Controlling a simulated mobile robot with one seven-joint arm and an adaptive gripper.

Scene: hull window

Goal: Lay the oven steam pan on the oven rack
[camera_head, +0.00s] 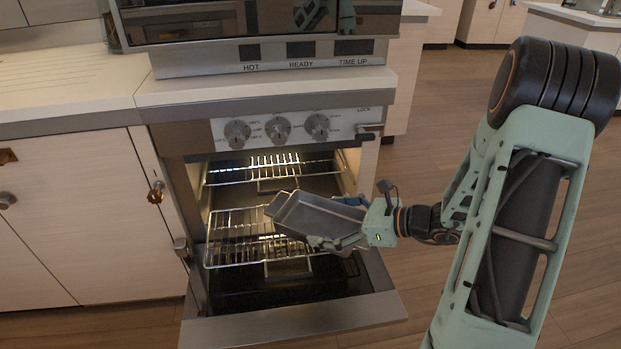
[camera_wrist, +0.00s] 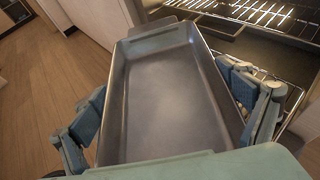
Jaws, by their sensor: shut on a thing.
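The steam pan (camera_head: 316,215) is a grey metal rectangular tray with end handles. My gripper (camera_head: 345,240) is shut on it from the right, at the oven opening. In the wrist view the pan (camera_wrist: 172,95) lies between the two blue-padded fingers of my gripper (camera_wrist: 170,118), one at each long side. The lower oven rack (camera_head: 228,252) is a wire grid pulled partly out of the lit oven. The pan appears above the rack's right part, tilted a little; whether it touches the rack cannot be told. The pan hides part of the rack.
The oven door (camera_head: 295,318) is folded down below the rack. An upper rack (camera_head: 225,176) sits inside the oven. Control knobs (camera_head: 278,129) are above the opening. A cabinet (camera_head: 75,215) stands to the left, and open floor (camera_head: 420,130) lies to the right.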

